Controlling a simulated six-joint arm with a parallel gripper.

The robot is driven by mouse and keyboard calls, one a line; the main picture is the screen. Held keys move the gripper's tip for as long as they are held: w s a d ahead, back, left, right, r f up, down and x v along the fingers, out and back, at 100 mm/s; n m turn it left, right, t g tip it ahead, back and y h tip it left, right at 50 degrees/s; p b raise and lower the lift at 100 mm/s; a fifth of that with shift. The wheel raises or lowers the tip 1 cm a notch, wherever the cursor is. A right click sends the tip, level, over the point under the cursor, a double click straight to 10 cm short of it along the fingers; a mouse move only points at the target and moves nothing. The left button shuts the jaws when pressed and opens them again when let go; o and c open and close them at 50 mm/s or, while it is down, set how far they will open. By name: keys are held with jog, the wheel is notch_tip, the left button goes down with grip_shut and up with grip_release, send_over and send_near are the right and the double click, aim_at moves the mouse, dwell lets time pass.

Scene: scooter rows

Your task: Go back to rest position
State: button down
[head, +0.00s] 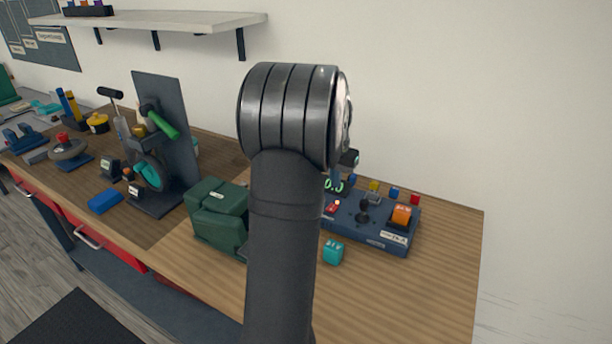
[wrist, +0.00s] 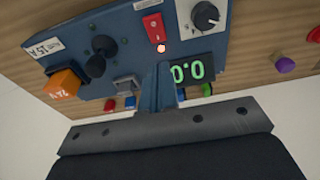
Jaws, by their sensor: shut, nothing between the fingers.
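In the wrist view my gripper (wrist: 157,84) is shut and empty, its fingertips close together in front of a blue control panel. In the head view my own arm stands in the middle and hides most of the gripper. The blue control panel (head: 347,228) lies on the right part of the bench. It carries a red switch (wrist: 154,28) with a small lit lamp, a green display (wrist: 187,71) reading about 0.0, a black knob (wrist: 205,15), a black joystick (head: 365,208) and an orange block-like control (head: 402,215). I cannot tell whether the fingers touch the panel.
A teal cube (head: 333,252) sits in front of the panel. A green case (head: 218,214) stands left of my arm. A dark upright board (head: 168,110) with tools stands farther left. Small colored buttons line the back. A shelf (head: 160,19) hangs above. The right front bench is clear.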

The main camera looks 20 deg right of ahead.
notch_tip(320, 180, down, 7)
jog(key=shift+r, duration=0.15)
dwell(0.4)
notch_tip(320, 180, up, 14)
jog(key=s+a+m, duration=0.1)
jog(key=a+m, duration=0.1)
jog(key=m, duration=0.8)
jog(key=shift+s+f+m, duration=0.2)
jog(key=shift+s+m, duration=0.15)
jog(key=shift+m, duration=0.05)
dwell(0.7)
